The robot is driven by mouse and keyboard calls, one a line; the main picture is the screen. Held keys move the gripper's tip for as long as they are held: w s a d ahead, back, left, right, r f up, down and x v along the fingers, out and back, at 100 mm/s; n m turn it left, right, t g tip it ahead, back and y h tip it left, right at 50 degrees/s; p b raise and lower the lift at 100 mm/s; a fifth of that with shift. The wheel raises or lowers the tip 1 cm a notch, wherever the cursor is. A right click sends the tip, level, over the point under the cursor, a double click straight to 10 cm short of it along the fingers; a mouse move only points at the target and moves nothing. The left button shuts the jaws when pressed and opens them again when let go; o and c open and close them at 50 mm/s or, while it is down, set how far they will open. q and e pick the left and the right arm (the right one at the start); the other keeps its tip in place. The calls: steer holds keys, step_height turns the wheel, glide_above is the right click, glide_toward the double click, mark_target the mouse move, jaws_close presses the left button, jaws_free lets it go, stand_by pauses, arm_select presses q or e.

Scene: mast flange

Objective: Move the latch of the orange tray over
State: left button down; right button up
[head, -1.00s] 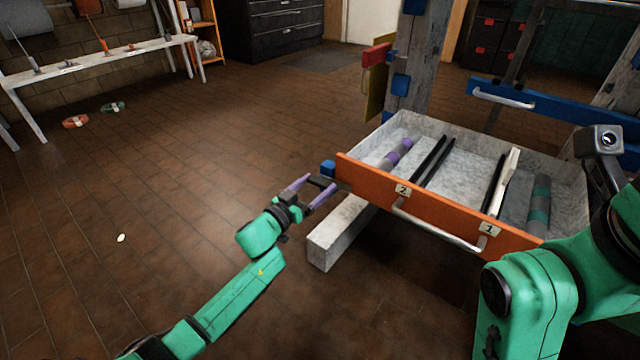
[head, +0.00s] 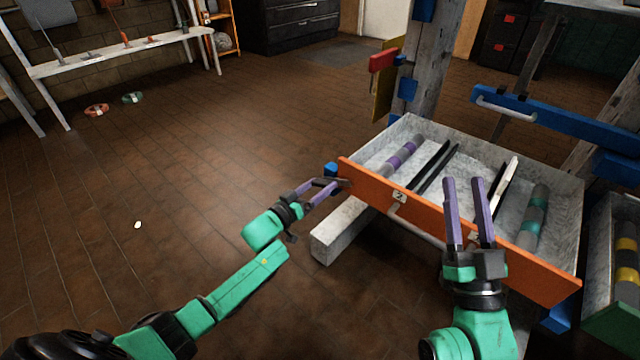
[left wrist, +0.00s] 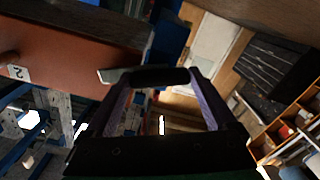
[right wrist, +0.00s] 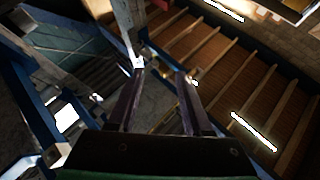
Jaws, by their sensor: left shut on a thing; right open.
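The orange-fronted tray (head: 430,216) is pulled out of the mast frame. Labels 2 and 1 and a metal handle (head: 405,214) are on its front. Its latch, a dark bar (left wrist: 160,77), lies across my left gripper's fingertips in the left wrist view. In the head view my left gripper (head: 342,184) is at the left end of the orange front, shut on the latch; the fingers hide much of it. My right gripper (head: 464,181) is open and empty, in front of the tray's right half and overlapping label 1. Its parted fingers (right wrist: 160,70) also show in the right wrist view.
The tray holds purple-banded (head: 403,154) and green-banded (head: 534,217) grey cylinders and dark dividers. A blue-fronted drawer (head: 545,116) is behind right; another tray (head: 608,290) with a yellow-banded cylinder is far right. A pale beam (head: 340,230) juts out below.

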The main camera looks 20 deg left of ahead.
arm_select(q)
steer(key=shift+n+p, duration=0.45)
steer(key=shift+n, duration=0.05)
steer(key=shift+n+p, duration=0.45)
steer(key=shift+n, duration=0.05)
arm_select(e)
steer(key=s+a+f+m+g+h, duration=0.1)
steer(key=s+f+g, duration=0.15)
steer(key=f, duration=0.75)
steer(key=s+a+f+g+h, duration=0.1)
steer(key=f+g, duration=0.3)
steer(key=f, duration=0.5)
arm_select(q)
steer(key=shift+n+p, duration=0.7)
steer(key=shift+n, duration=0.9)
steer(key=n+p, duration=0.1)
steer(key=n, duration=0.1)
steer(key=shift+n, duration=0.4)
steer(key=n, duration=0.5)
steer(key=shift+f, duration=0.1)
arm_select(e)
steer(key=s+f+g, duration=0.4)
steer(key=s+f, duration=0.5)
steer(key=f, duration=0.2)
steer(key=shift+a+f+m+g+h, duration=0.3)
steer(key=shift+f+g, duration=0.05)
steer(key=shift+s, duration=0.1)
